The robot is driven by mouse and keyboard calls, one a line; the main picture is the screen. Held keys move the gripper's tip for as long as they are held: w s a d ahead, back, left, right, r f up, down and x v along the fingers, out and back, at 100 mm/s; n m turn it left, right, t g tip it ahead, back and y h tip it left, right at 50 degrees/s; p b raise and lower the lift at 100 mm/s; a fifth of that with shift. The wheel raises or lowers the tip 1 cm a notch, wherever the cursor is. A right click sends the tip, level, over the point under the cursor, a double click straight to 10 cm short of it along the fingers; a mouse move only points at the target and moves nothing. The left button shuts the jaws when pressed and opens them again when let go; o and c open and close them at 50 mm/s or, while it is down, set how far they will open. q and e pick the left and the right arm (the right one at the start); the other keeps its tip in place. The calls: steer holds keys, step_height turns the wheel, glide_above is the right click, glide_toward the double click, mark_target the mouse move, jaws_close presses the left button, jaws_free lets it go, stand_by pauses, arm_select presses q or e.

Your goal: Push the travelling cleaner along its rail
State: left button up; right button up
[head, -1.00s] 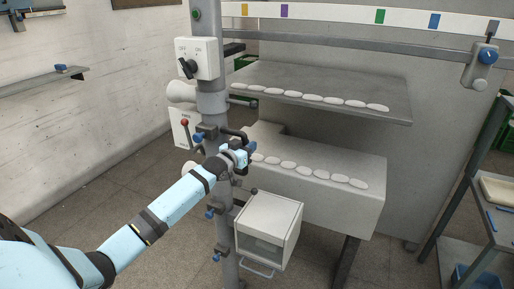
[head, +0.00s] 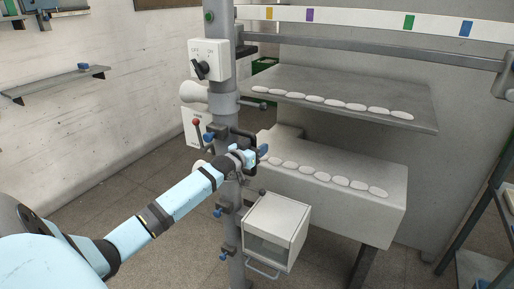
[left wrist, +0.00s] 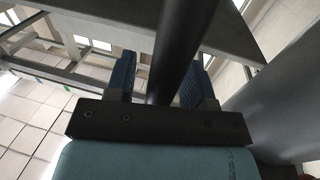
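The rail (head: 390,55) is a grey bar running across the upper part of the head view, below a white strip with coloured patches. The travelling cleaner (head: 508,82) is a grey block at the right edge there, mostly cut off. My left gripper (head: 258,154) is at the grey upright post, well below and left of the cleaner. In the left wrist view, its two blue fingers (left wrist: 158,85) stand apart. A dark round bar (left wrist: 175,50) passes between or just beyond them; I cannot tell if they touch it. My right gripper is not in view.
The grey post (head: 222,100) carries a switch box (head: 209,60), a red-knobbed lever (head: 196,123) and several blue-knobbed clamps. A white box (head: 275,228) hangs low beside the post. A rack stands at the right edge.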

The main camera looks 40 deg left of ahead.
arm_select(q)
steer(key=shift+s, duration=0.1)
steer(key=s+b, duration=0.1)
steer(key=s, duration=1.2)
steer(key=shift+s+d+b, duration=0.3)
steer(key=shift+b, duration=0.1)
steer(key=shift+f, duration=0.1)
